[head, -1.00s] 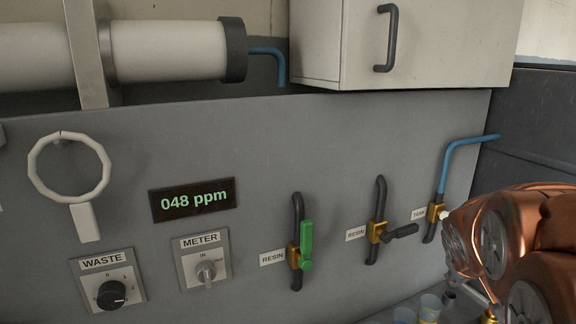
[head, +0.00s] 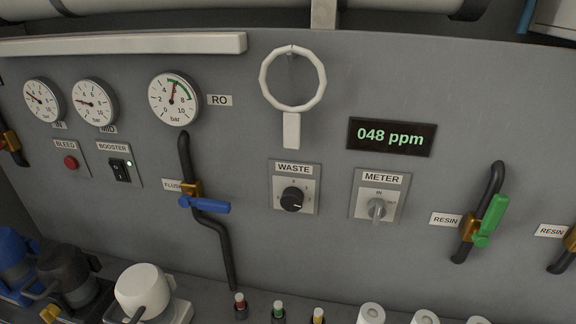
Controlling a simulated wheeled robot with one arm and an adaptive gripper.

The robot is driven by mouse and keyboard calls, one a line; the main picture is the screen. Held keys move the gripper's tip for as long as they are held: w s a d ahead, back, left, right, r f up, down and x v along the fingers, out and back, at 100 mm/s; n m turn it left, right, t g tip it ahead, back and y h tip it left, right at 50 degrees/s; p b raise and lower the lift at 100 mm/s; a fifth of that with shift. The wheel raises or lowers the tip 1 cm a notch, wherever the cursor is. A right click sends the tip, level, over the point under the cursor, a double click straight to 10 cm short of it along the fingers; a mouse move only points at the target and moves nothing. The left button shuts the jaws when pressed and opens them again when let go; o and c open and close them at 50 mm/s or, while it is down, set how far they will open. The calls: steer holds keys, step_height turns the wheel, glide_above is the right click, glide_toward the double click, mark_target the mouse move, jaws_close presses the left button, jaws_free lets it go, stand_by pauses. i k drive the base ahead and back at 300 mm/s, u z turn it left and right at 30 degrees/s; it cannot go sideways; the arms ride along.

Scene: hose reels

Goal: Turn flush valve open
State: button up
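The flush valve (head: 191,189) is on the grey panel in the head view, left of centre, beside a label reading FLUSH. It has a brass body on a dark vertical pipe. Its blue lever (head: 205,205) points right, roughly horizontal and across the pipe. My gripper is not in the head view now.
The panel carries gauges (head: 174,99), a WASTE knob (head: 293,199), a METER switch (head: 376,208) and a green-handled resin valve (head: 488,222). A white ring wrench (head: 291,128) hangs above WASTE. Below the flush pipe stand a white-capped housing (head: 142,290) and small vials (head: 279,310).

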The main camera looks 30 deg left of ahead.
mark_target(185, 200)
steer(key=u, duration=2.1)
steer(key=k, duration=0.5)
steer(key=u, duration=1.9)
steer(key=i, duration=1.1)
steer(key=z, duration=2)
